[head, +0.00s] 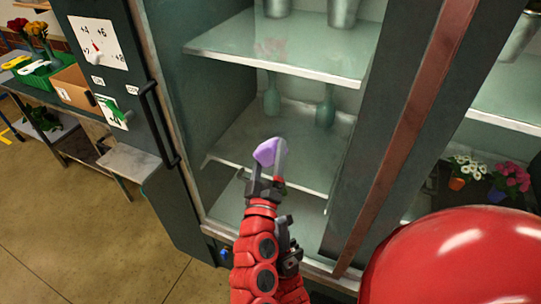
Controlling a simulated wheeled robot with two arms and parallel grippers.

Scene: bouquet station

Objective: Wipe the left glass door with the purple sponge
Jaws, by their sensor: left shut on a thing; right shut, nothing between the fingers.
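My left gripper (268,172) is shut on the purple sponge (266,152), in the middle of the head view. The sponge is at the gripper's tip, in front of the left glass door (235,100) of a dark green cabinet. I cannot tell whether the sponge touches the glass. A faint pinkish smear (271,47) shows on the door, above the sponge. My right gripper is not visible.
Behind the glass, shelves (290,60) hold metal buckets and green bottles (271,97). A black handle (159,122) stands out on the cabinet's left. Potted flowers (510,178) are at right. A workbench (130,160) stands at left; the floor (80,235) before it is clear.

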